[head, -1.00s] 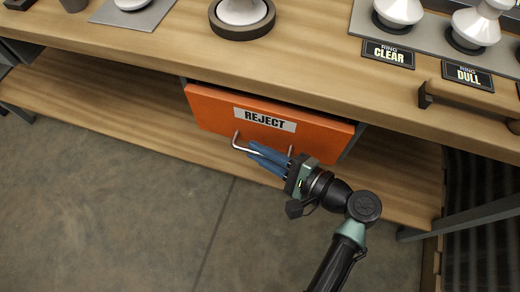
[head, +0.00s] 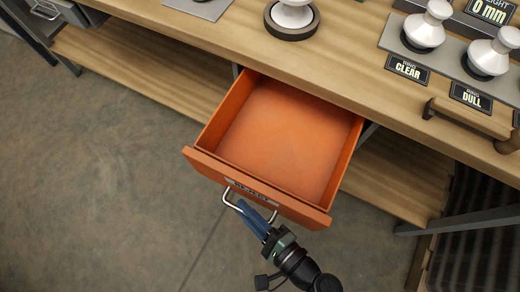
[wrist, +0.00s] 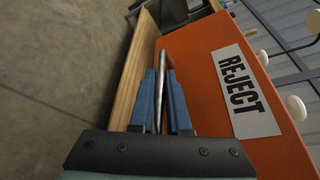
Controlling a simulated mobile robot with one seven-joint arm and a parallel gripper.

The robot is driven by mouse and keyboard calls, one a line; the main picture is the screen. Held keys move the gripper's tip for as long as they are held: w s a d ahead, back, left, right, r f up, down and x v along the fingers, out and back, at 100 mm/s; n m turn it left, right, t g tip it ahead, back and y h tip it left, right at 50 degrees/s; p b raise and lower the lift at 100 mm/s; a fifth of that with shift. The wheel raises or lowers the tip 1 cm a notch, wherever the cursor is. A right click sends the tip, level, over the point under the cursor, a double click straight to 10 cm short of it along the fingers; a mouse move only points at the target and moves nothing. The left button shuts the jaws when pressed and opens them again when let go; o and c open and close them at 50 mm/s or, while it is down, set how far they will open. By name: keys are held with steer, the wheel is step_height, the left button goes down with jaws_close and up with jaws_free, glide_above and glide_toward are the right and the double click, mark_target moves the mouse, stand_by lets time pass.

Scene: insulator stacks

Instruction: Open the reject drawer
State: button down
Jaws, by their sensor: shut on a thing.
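The orange reject drawer (head: 283,140) is pulled well out from under the bench top in the head view, and its inside is empty. Its front with the REJECT label (wrist: 242,90) fills the right half of the wrist view. The metal bar handle (head: 231,199) is on the drawer front. My gripper (head: 249,212) has blue fingers shut on the handle, and the bar (wrist: 159,100) runs between them in the wrist view. Part of the handle is hidden by the fingers.
The wooden bench top (head: 350,75) carries white insulators, one on a dark round base (head: 291,18) and others on a grey plate at the right. A lower wooden shelf (head: 150,75) runs below. The concrete floor (head: 100,190) in front is clear.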

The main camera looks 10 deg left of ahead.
steer(key=shift+s+a+p, duration=0.2)
steer(key=shift+s, duration=0.55)
steer(key=shift+s+a+p, duration=0.15)
steer(key=shift+s+a, duration=0.1)
steer(key=shift+s, duration=0.45)
steer(key=shift+s+a+p, duration=0.2)
steer(key=shift+s, duration=0.55)
steer(key=c, duration=0.9)
jaws_free()
steer(key=v, duration=1.3)
